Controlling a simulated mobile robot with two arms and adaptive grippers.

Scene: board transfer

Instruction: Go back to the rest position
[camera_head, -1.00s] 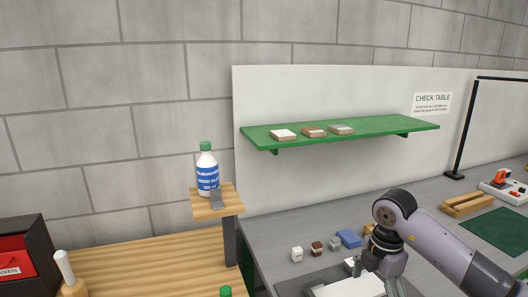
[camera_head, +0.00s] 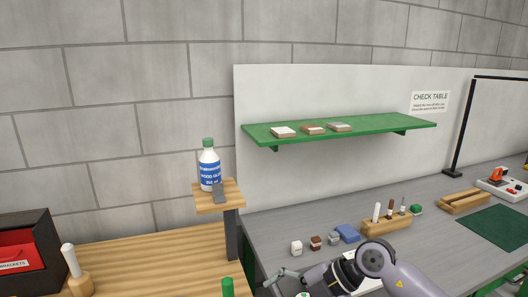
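My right arm comes in from the lower right. Its gripper (camera_head: 284,279) points left over the near part of the grey table (camera_head: 265,232), low in the picture. Only part of its fingers shows and the rest is cut off by the lower edge, so I cannot tell whether it is open or shut. No held thing shows at the visible finger. My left arm and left gripper are not in view.
Small blocks (camera_head: 315,243) and a blue item (camera_head: 347,233) lie behind my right arm. A wooden tool holder (camera_head: 386,226) stands farther right. The green shelf (camera_head: 375,129) hangs above. A bottle (camera_head: 209,167) stands on a small wooden stand (camera_head: 230,200) at left.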

